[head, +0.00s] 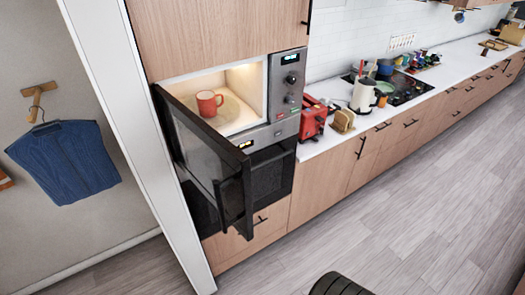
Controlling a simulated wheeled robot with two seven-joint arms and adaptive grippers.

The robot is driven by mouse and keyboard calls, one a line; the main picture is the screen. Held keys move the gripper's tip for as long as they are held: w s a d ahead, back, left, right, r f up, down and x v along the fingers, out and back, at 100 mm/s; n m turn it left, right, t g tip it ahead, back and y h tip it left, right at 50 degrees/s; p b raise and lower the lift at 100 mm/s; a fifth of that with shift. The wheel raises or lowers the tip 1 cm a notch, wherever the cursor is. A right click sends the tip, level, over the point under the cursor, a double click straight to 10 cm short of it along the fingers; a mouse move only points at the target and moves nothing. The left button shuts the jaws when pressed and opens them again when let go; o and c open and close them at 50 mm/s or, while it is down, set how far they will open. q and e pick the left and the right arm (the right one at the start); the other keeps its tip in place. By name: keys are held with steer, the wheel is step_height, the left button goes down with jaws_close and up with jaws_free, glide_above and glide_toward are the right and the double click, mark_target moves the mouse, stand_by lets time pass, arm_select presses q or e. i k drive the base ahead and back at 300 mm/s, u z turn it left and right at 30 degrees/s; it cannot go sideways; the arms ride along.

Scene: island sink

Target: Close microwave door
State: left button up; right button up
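The microwave (290,95) is built into a tall wooden cabinet, with its control panel on the right. Its dark door (200,150) stands wide open. The door is hinged on the left and swings out toward me. A black handle (233,205) runs down its free edge. A red mug (209,103) stands on the glass turntable (229,112) in the lit interior, clear of the door opening. Neither of my grippers is in view, and nothing touches the door.
An oven (272,172) sits below the microwave, partly hidden by the open door. A red toaster (313,118), a white kettle (362,95) and a stove lie along the counter to the right. A white wall edge (135,140) stands left.

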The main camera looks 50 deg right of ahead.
mark_target(221, 170)
steer(key=z, duration=1.45)
steer(key=k, duration=0.1)
